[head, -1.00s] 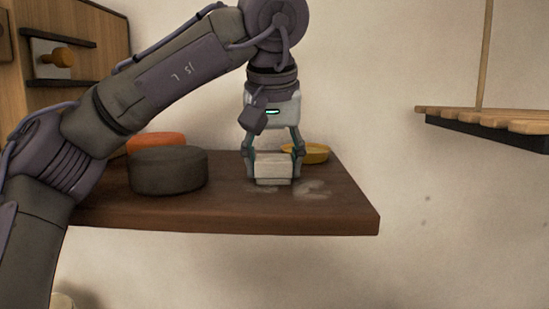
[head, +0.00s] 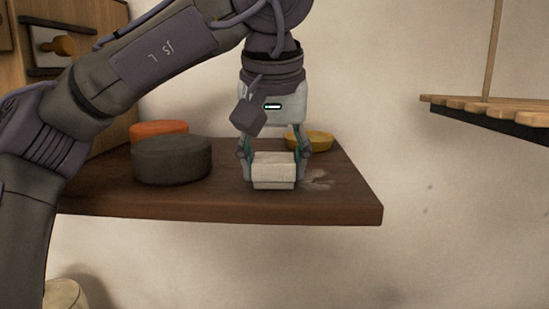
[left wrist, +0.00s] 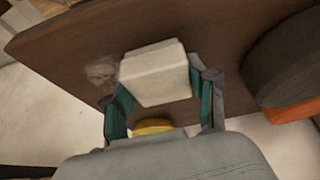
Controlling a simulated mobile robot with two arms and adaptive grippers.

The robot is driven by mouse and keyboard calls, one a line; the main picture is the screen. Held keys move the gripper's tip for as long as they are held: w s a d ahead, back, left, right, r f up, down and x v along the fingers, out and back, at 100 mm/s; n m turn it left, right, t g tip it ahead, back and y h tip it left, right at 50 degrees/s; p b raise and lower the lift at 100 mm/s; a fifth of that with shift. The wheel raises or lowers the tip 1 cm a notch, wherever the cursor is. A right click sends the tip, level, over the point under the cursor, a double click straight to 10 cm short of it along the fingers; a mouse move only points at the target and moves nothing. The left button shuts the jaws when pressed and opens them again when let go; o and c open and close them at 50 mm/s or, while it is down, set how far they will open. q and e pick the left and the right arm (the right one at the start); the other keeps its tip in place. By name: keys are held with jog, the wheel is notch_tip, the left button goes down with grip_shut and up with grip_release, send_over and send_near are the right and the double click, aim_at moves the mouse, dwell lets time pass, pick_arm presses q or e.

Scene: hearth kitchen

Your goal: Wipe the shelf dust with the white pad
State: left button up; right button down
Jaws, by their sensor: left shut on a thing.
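The white pad (head: 273,170) is a pale block held between the fingers of my left gripper (head: 273,160), low over the brown shelf (head: 340,205). It looks to be at the shelf surface, but contact is hard to tell. In the left wrist view the pad (left wrist: 155,73) sits between the teal fingers of my left gripper (left wrist: 162,100). A pale dust smudge (head: 318,180) lies on the shelf just right of the pad; it also shows in the left wrist view (left wrist: 102,72). Any dust under the pad is hidden. My right gripper is out of view.
A dark round container (head: 172,162) stands left of the pad, with an orange round thing (head: 158,129) behind it. A yellow dish (head: 312,141) sits behind the gripper. A slatted wooden shelf (head: 490,112) hangs at right.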

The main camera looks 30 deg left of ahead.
aim_at(289, 176)
pick_arm(q)
jog(key=shift+s+d+r, duration=0.1)
jog(key=shift+s+d, duration=0.3)
jog(key=shift+s, duration=0.35)
jog(key=shift+s+d+r, duration=0.1)
jog(key=shift+s+d, duration=0.25)
jog(key=shift+s, duration=0.35)
jog(key=shift+w+d+f, duration=0.2)
jog(key=shift+w+d, duration=0.35)
jog(key=shift+d, duration=0.25)
jog(key=shift+w+a+f, duration=0.1)
jog(key=shift+w+a, duration=0.3)
jog(key=shift+w, duration=0.45)
jog(key=shift+w+a+r, duration=0.1)
jog(key=shift+w+a, duration=0.35)
jog(key=shift+w, duration=0.4)
jog(key=shift+w+a+f, duration=0.1)
jog(key=shift+w+a, duration=0.3)
jog(key=shift+w, duration=0.45)
jog(key=shift+w+a, duration=0.45)
jog(key=shift+w, duration=0.35)
jog(key=shift+w+a, duration=0.45)
jog(key=shift+w, duration=0.35)
jog(key=shift+d, duration=0.1)
